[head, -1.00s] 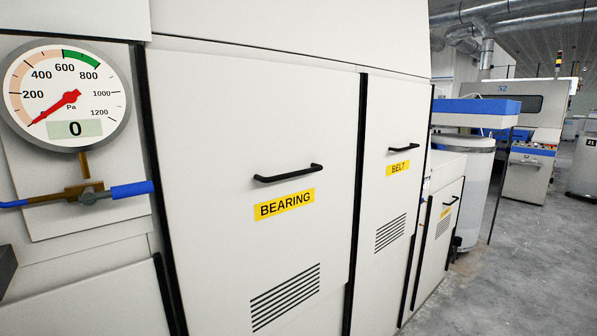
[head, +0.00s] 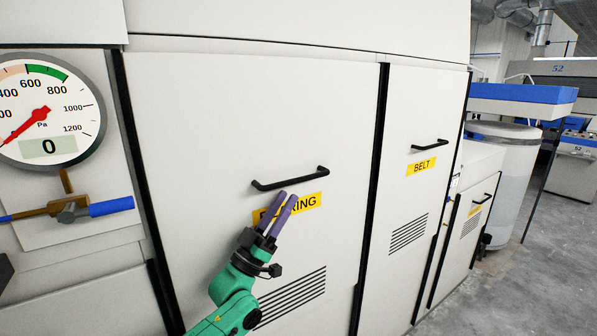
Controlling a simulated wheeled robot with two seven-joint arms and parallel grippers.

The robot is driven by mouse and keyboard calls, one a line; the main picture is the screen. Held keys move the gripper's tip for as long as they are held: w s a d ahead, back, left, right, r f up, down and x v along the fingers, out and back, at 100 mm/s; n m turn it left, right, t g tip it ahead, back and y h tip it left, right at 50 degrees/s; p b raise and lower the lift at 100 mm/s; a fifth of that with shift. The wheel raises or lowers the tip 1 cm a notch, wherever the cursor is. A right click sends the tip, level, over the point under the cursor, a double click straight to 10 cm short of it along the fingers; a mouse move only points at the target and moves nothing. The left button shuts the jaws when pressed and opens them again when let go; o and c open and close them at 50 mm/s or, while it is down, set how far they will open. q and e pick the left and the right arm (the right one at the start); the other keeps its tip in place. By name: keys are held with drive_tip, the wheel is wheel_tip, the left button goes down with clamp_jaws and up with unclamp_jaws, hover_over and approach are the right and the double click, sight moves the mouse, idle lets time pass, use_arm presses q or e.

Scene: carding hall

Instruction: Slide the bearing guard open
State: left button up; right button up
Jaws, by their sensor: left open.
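The bearing guard (head: 200,130) is a large white panel with a black bar handle (head: 290,178) and a yellow BEARING label (head: 308,202). Dark strips run along its left and right edges, and it looks closed. My left gripper (head: 283,196) has purple fingers and is in front of the label, just below the handle. It is open and holds nothing. Its fingers hide part of the label. I cannot tell whether the fingertips touch the handle. My right gripper is out of view.
A second panel with a BELT label (head: 421,167) and its own handle (head: 429,145) is to the right. A pressure gauge (head: 45,120) reading 0 and a blue-handled valve (head: 110,206) are at left. Grey floor (head: 540,270) is clear at lower right.

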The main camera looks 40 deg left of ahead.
sight(297, 180)
use_arm(q)
drive_tip(key=p+x, duration=0.2)
drive_tip(key=x, duration=0.3)
drive_tip(key=shift+w+r, duration=0.1)
drive_tip(key=shift+r, duration=0.35)
drive_tip(key=shift+w, duration=0.4)
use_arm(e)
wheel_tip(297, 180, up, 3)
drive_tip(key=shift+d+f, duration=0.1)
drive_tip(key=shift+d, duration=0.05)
use_arm(q)
drive_tip(key=shift+s, duration=0.1)
clamp_jaws()
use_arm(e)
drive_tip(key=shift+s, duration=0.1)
